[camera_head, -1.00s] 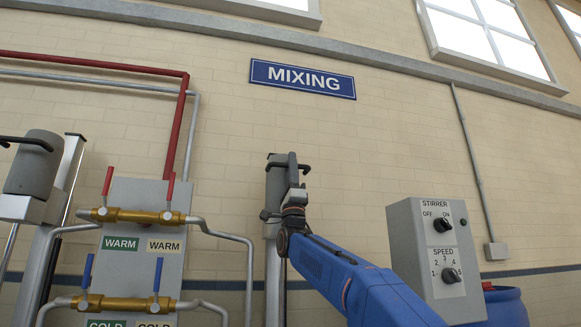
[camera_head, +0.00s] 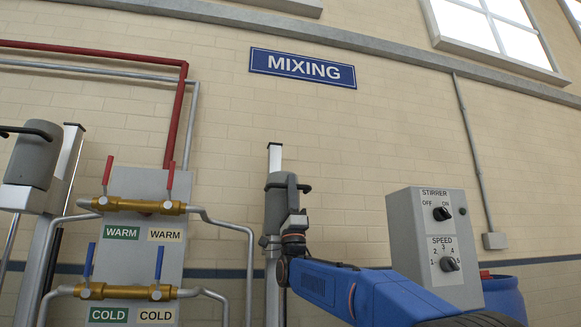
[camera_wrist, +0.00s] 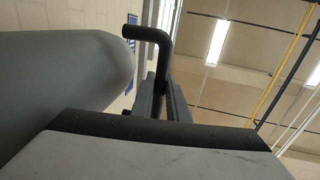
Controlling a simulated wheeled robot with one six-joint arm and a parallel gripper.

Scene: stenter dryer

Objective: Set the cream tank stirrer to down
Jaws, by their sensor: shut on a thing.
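A grey stirrer head (camera_head: 277,205) with a black handle (camera_head: 304,188) sits on an upright pale column in the middle of the head view, right of the cream-labelled valves. A short piece of bare column (camera_head: 274,158) shows above it. My gripper (camera_head: 294,214) is at the right side of this head, shut on the handle. In the wrist view the bent black handle (camera_wrist: 150,34) rises between the gripper's fingers (camera_wrist: 166,100), beside the rounded grey head (camera_wrist: 65,85). The stirrer's lower end and its tank are out of view.
A second stirrer (camera_head: 33,160) stands at the far left. Between them is a panel with brass valves (camera_head: 140,205) and pipes. A grey STIRRER and SPEED control box (camera_head: 436,250) stands right of my arm, with a blue drum (camera_head: 503,297) behind it.

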